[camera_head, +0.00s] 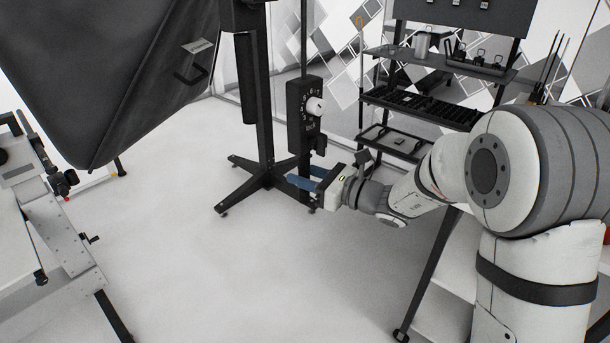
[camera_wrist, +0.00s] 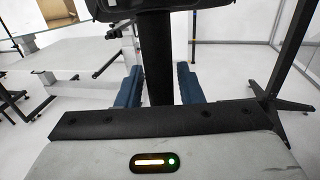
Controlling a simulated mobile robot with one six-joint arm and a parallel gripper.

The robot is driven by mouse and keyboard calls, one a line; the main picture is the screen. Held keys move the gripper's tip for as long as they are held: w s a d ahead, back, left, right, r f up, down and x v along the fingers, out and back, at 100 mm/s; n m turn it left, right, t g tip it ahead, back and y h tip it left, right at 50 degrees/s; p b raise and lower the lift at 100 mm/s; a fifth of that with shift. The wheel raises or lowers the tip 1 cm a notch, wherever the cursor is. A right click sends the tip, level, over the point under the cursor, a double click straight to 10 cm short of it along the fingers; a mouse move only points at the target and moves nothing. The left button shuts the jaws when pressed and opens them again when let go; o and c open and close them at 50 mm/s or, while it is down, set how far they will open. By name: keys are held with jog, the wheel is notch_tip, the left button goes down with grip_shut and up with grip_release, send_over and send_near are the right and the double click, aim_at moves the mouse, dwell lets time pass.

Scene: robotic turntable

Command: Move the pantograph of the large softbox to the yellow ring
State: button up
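The large softbox (camera_head: 130,60) is a dark fabric box filling the upper left of the head view. A black control box with a white dial (camera_head: 303,115) hangs on a thin vertical rod beside the black stand. My gripper (camera_head: 304,178) has blue fingers and is below this box, near the stand's base in the picture. In the wrist view the fingers (camera_wrist: 158,85) are apart, with a dark vertical bar (camera_wrist: 155,50) showing between them. I cannot tell whether they touch it. A small yellow-orange loop (camera_head: 359,21) tops a thin pole; I cannot tell whether it is the yellow ring.
The black stand (camera_head: 260,110) spreads its feet on the pale floor. A dark shelf rack (camera_head: 430,102) with tools stands at the back right. A grey-white metal bench (camera_head: 60,235) is at the left. The floor in the middle foreground is clear.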

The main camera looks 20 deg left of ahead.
grip_shut()
